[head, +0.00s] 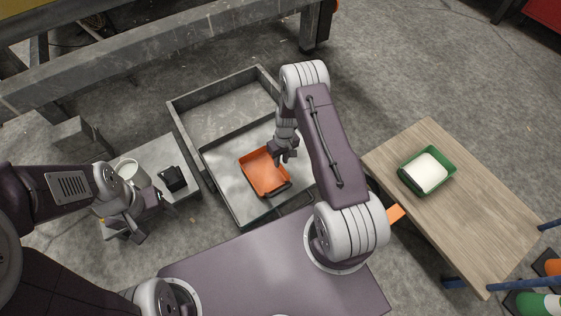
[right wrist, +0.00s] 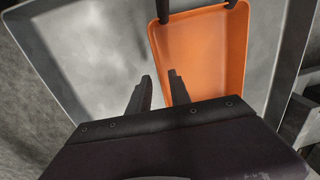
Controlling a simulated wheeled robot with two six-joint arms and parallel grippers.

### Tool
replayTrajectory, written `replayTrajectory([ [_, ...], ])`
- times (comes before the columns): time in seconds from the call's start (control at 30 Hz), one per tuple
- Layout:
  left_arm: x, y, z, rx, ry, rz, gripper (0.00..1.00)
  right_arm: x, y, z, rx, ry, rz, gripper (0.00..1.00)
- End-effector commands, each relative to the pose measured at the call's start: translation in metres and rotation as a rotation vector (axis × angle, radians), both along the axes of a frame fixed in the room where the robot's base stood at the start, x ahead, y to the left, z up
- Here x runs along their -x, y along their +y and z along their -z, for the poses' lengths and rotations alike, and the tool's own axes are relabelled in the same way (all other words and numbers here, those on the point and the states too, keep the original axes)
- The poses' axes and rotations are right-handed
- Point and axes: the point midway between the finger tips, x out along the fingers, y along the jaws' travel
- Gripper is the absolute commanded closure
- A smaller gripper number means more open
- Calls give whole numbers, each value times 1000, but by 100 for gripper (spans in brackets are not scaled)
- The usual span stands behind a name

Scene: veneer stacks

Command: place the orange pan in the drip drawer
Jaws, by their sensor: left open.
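The orange pan (head: 262,172) lies in the near compartment of the grey metal drawer (head: 226,196), its dark handle toward the near side. The pan also shows in the right wrist view (right wrist: 215,55), with its dark handle at the top edge. My right gripper (head: 283,158) is above the pan near its edge. In the right wrist view its fingers (right wrist: 160,85) are apart, one over the pan and one over the drawer floor, with nothing held between them. Whether they touch the pan I cannot tell. My left gripper (head: 150,222) is open and empty, left of the drawer.
A small grey stand (head: 150,160) left of the drawer bears a white cup (head: 131,173) and a black object (head: 173,178). A wooden table (head: 470,215) at the right holds a green tray (head: 409,182) with a white block (head: 425,172). The drawer's far compartment is empty.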

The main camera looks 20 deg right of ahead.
Motion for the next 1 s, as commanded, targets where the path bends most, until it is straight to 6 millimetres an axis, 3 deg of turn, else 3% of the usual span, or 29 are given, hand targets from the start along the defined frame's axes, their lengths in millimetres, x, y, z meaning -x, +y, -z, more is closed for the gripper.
replayTrajectory([
  [0.03, 0, 0, -22, 0, 0, 0, 36, -1, -1, -26, 0, -1, 1, 76],
  [0.2, 0, 0, -47, 0, 0, 0, 36, -1, -5, -67, 1, -2, 1, 76],
  [0.33, 0, 0, -57, 0, 0, 0, 36, -1, -6, -84, 0, -1, 1, 76],
  [0.57, 0, 0, -59, 0, 0, 0, 36, -1, -7, -91, 0, -1, 1, 76],
  [0.63, 0, 0, -59, 0, 0, 0, 36, -1, -5, -100, 2, -5, 3, 76],
  [0.77, 0, 0, -59, 0, 0, 0, 36, 10, 10, -161, 17, -29, 30, 76],
  [0.9, 0, 0, -58, 0, 0, 0, 36, 55, 32, -239, 36, -61, 81, 76],
  [1.0, 0, 0, -58, 0, 0, 0, 36, 94, 42, -276, 45, -82, 115, 76],
])
